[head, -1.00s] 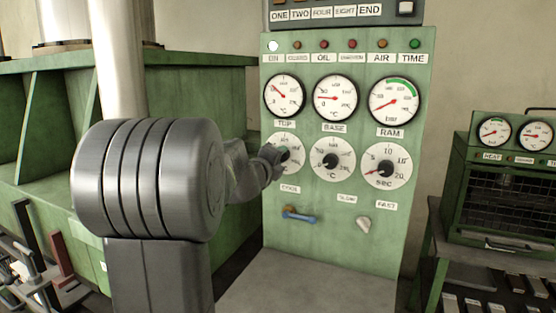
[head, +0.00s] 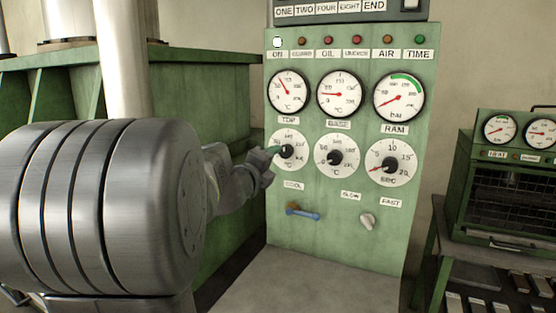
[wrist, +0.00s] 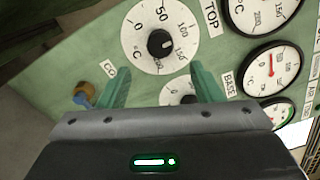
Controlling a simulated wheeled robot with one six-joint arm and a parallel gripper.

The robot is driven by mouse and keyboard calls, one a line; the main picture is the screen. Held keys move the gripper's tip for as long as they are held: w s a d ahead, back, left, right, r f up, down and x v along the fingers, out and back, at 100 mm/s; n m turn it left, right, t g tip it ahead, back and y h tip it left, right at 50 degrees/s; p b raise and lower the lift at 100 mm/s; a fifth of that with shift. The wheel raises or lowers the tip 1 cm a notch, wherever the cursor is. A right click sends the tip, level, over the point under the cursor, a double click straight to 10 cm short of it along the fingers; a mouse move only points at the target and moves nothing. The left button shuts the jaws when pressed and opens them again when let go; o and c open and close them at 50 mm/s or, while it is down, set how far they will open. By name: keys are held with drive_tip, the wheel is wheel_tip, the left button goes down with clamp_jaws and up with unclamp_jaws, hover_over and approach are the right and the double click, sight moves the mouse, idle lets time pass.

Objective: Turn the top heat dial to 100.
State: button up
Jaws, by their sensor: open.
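The top heat dial (head: 287,151) is a white scale with a black knob, below the TOP gauge (head: 288,92) on the green panel. In the wrist view the dial (wrist: 160,37) is marked 0, 50, 100, 150 and °C. Its knob has a small light mark that seems to point toward the right, between 100 and 150; I cannot read it exactly. My gripper (head: 274,155) is just left of the knob in the head view. In the wrist view my gripper (wrist: 160,84) has its two green fingers spread and empty, with the knob beyond them, apparently clear of both.
The BASE dial (head: 337,158) and the seconds dial (head: 390,163) sit to the right. Below are a blue-and-orange lever (head: 303,212) and a pale knob (head: 367,221). A green machine (head: 505,180) stands at right. A grey surface lies below the panel.

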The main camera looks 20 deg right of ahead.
sight(285, 153)
drive_tip(key=v, duration=0.6)
drive_tip(key=x, duration=1.3)
drive_tip(key=shift+w+d+p, duration=0.2)
drive_tip(key=shift+d+p, duration=0.1)
drive_tip(key=shift+p, duration=0.1)
